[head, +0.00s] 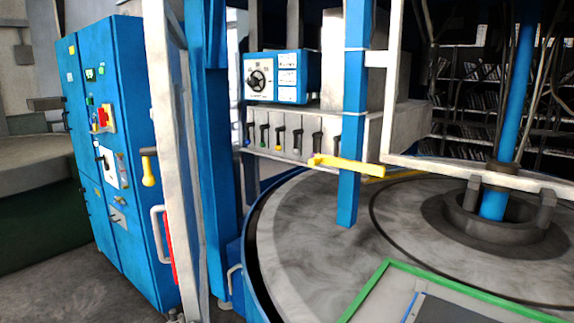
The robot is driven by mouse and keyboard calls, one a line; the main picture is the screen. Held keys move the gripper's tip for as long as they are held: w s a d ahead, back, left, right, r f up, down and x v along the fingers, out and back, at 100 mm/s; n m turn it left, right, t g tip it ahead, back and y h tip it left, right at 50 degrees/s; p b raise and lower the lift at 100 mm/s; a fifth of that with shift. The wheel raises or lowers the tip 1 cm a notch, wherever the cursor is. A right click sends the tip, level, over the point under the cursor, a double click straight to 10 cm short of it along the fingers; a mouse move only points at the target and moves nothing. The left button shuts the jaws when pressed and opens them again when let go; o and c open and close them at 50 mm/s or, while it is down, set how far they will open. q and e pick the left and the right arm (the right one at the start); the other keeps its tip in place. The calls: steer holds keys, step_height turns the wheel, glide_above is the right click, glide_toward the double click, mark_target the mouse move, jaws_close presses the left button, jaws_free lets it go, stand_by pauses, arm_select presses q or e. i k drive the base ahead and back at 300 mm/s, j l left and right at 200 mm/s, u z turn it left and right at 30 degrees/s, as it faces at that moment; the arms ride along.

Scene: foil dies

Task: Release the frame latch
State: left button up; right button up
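A yellow lever (345,164) lies nearly level across the blue upright post (352,120), at the left end of a white horizontal bar (480,176). A second yellow handle (149,172) hangs down by the white frame post (170,150) at the left. I cannot tell which of the two is the frame latch, or whether it is engaged. Neither of my grippers is in view.
A blue cabinet (122,222) with switches stands at the left. A blue control box (281,77) sits above a row of small levers (280,138). A round grey table (310,250) fills the middle. A green-edged panel (480,300) is at the bottom right.

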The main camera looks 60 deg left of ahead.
mark_target(343, 163)
steer(key=u, duration=1.4)
steer(key=j, duration=0.35)
steer(key=j+z, duration=0.25)
steer(key=j, duration=0.35)
steer(key=j+z, duration=0.25)
steer(key=j, duration=0.4)
steer(key=j+z, duration=0.25)
steer(key=j, duration=0.35)
steer(key=k+j+z, duration=0.25)
steer(key=j, duration=0.35)
steer(key=i+j, duration=0.05)
